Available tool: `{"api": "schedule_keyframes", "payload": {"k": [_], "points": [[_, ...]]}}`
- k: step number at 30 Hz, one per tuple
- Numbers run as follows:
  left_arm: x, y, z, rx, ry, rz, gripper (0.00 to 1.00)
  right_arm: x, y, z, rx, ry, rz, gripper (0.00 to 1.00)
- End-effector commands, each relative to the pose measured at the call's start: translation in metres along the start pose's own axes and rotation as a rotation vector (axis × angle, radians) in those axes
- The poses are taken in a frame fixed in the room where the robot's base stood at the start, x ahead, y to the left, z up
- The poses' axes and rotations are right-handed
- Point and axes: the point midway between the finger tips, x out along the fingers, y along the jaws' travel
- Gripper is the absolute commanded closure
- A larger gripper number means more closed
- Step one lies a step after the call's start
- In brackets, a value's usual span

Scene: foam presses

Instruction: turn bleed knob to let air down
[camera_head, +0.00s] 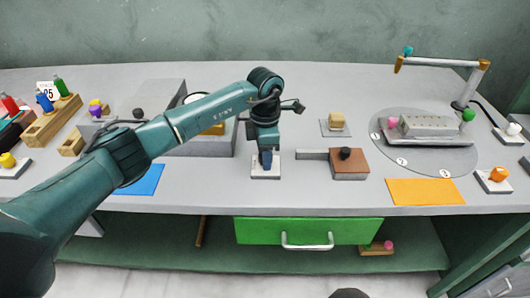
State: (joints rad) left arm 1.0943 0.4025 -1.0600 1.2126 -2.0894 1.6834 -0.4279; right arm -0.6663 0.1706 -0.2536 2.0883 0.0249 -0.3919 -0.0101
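My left gripper (265,150) points straight down over a small white base plate (265,174) near the front middle of the bench. A dark blue part (266,160) shows at its fingertips, just above or on that plate. It looks like a knob, but the gripper and arm partly hide it. I cannot tell whether the fingers are closed on it. Other knobs on white bases are a yellow one (8,160) at far left, an orange one (498,174) at front right and a white one (513,129) at right. No label says which is the bleed knob. My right gripper is not in view.
A brown block with a black knob (345,153) stands close right of the gripper. A grey fixture (428,126) under a bent arm stands at right. An orange mat (425,192) and a blue mat (142,181) lie at the front. A green drawer (309,231) is below.

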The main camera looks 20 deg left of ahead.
Motion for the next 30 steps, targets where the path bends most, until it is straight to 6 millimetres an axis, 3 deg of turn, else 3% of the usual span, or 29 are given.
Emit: {"api": "schedule_keyframes", "payload": {"k": [11,20,30], "points": [[-0.0005,0.0,0.0,0.0,0.0,0.0,0.9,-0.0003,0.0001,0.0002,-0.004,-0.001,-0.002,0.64],[-0.0006,0.0002,0.0,-0.036,0.0,0.0,0.91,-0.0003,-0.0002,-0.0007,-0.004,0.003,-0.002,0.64],[-0.0005,0.0,-0.0001,-0.253,-0.001,0.001,0.91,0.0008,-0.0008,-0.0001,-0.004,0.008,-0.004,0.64]]}}
